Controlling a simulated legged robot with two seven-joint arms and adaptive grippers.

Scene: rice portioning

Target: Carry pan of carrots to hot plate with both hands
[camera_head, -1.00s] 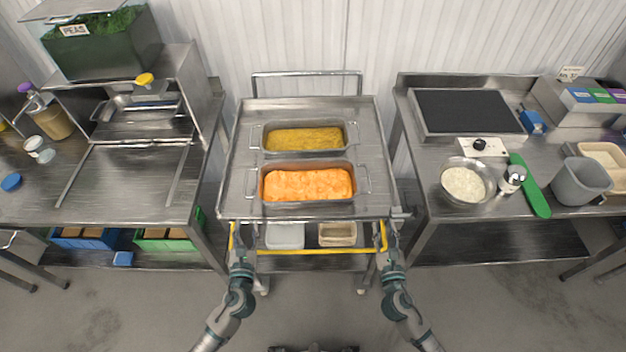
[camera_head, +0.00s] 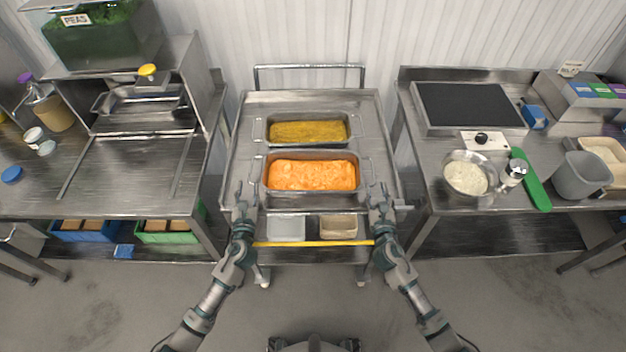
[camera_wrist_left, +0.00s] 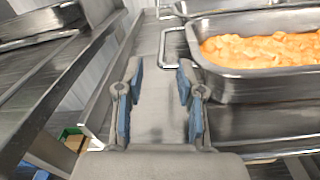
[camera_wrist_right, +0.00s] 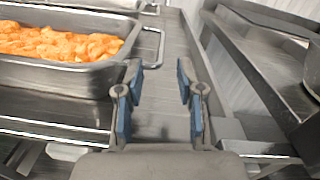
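The pan of carrots (camera_head: 311,189), a metal pan with orange contents and a wire handle at each end, sits at the front of the steel cart. My left gripper (camera_head: 243,187) is open and empty, in front and left of the pan; the left wrist view shows its blue-padded fingers (camera_wrist_left: 158,92) apart, close to the left handle (camera_wrist_left: 170,47). My right gripper (camera_head: 379,190) is open and empty near the right handle (camera_wrist_right: 154,45). Neither gripper touches the pan. The hot plate, a black-topped unit (camera_head: 468,103), is on the right table.
A second pan with yellow food (camera_head: 307,132) sits behind the carrots on the cart (camera_head: 240,120). A yellow bar (camera_head: 312,243) crosses the cart's front. A bowl of white food (camera_head: 466,176), a shaker (camera_head: 514,172) and a green utensil (camera_head: 538,190) stand before the hot plate.

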